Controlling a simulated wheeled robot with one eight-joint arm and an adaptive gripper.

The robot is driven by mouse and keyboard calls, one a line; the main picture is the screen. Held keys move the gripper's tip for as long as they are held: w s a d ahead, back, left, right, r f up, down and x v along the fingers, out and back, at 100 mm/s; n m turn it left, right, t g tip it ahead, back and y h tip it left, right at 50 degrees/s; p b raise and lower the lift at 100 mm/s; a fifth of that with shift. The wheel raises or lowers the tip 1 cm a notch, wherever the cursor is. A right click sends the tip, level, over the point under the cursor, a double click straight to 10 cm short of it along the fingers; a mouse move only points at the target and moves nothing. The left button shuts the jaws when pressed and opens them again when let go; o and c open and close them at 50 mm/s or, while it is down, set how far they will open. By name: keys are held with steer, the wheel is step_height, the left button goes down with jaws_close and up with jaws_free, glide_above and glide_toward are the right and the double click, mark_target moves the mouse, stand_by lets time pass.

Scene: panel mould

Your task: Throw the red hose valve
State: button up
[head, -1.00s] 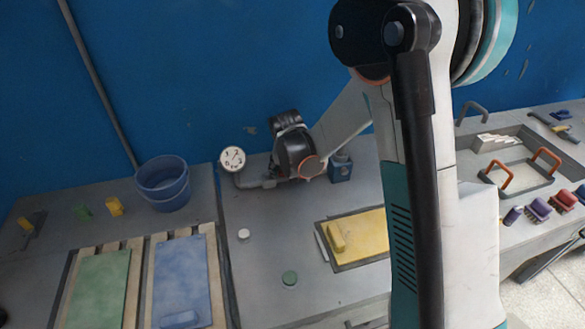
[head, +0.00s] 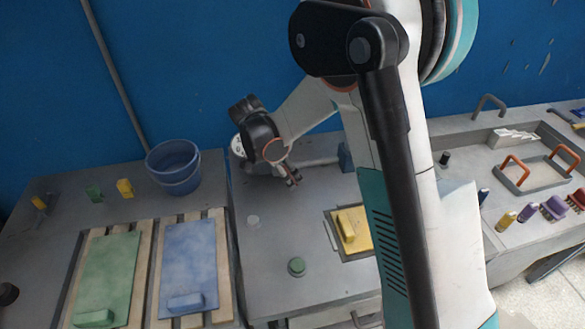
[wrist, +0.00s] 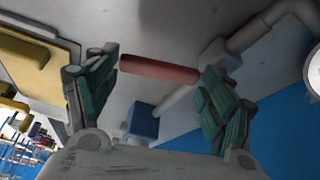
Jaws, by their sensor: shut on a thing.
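The red valve handle (wrist: 160,69) is a short red bar in the wrist view. It spans the gap between the two green-padded fingers of my gripper (wrist: 158,62), which are shut on its ends. The grey pipe (wrist: 258,30) runs behind the right finger toward a white dial gauge (wrist: 314,72) at the right edge. In the head view my gripper (head: 291,176) is low over the bench, in front of the pipe (head: 318,162). My wrist mostly covers the gauge there, and the handle cannot be made out.
A blue block (head: 345,158) stands by the pipe's right end. A blue bucket (head: 174,168) is to the left. Green (head: 107,270) and blue (head: 188,255) panels lie on slats at front left. A yellow panel (head: 358,240) and a green knob (head: 296,267) are in front.

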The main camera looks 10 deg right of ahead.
steer(key=shift+a+m+g, duration=0.6)
steer(key=shift+a+m, duration=0.45)
steer(key=shift+m, duration=0.35)
steer(key=o, duration=1.5)
steer(key=shift+o, duration=0.2)
steer(key=shift+r, duration=0.1)
steer(key=v, duration=1.2)
